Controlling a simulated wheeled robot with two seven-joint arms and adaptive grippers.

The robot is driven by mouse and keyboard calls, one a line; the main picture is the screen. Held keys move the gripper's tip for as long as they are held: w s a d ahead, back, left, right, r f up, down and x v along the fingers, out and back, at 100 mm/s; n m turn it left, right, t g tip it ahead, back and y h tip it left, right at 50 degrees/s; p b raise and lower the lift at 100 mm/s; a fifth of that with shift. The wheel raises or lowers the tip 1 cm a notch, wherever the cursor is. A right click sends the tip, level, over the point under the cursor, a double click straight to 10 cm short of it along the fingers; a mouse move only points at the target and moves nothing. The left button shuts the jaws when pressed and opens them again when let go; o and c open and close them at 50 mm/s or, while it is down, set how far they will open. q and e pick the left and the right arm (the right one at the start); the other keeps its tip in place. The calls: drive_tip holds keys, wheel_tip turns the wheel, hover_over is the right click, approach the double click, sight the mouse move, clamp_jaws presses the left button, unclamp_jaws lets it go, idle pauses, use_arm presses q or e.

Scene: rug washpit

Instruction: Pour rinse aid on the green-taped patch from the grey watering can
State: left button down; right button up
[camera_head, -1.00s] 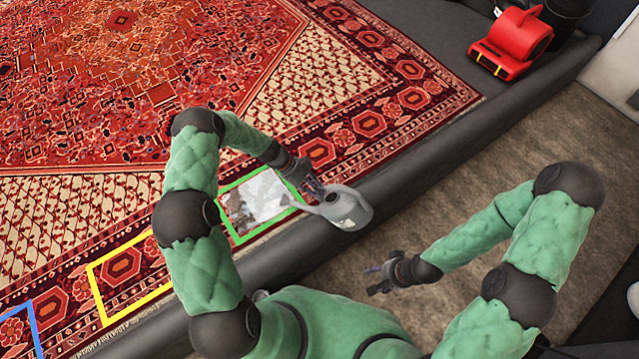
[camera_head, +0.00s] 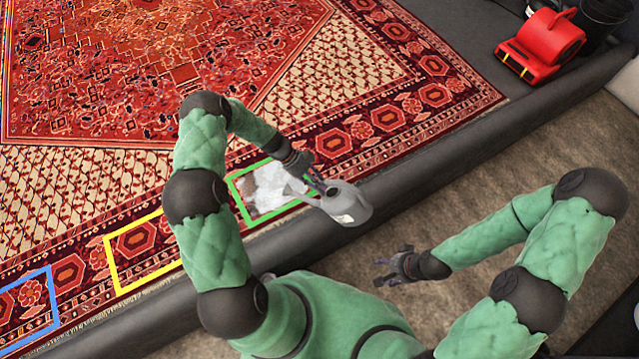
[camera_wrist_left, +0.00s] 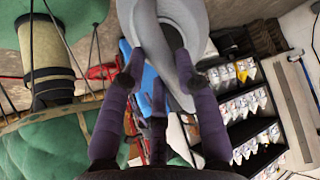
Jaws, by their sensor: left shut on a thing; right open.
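The grey watering can (camera_head: 350,207) is held in my left gripper (camera_head: 318,184), beside the long dark roll at the rug's edge. The can looks tilted, with its spout toward the green-taped patch (camera_head: 235,187). In the left wrist view, my left gripper's purple fingers (camera_wrist_left: 165,80) close on the pale grey can (camera_wrist_left: 185,20). A white and greyish covering lies inside the green tape; I cannot make out a falling stream. My right gripper (camera_head: 383,270) is open and empty above the brown floor.
A yellow-taped patch (camera_head: 112,265) and a blue-taped patch (camera_head: 50,300) lie on the red rug (camera_head: 140,75) to the left. A dark roll (camera_head: 420,185) runs along the rug's edge. A red blower (camera_head: 541,46) stands at the top right. Brown floor at the right is clear.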

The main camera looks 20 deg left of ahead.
use_arm(q)
drive_tip(key=shift+w+a+b, duration=4.45)
drive_tip(key=shift+w+a, duration=1.4)
drive_tip(key=shift+a, duration=1.45)
drive_tip(key=shift+s+a+p, duration=0.5)
drive_tip(key=shift+s+a, duration=2.25)
drive_tip(key=shift+s, duration=0.65)
drive_tip(key=s+d+p, duration=0.8)
drive_tip(key=s+d, duration=0.4)
drive_tip(key=d, duration=0.3)
drive_tip(key=shift+s+d, duration=0.2)
drive_tip(key=shift+d, duration=0.15)
drive_tip(key=shift+p, duration=0.3)
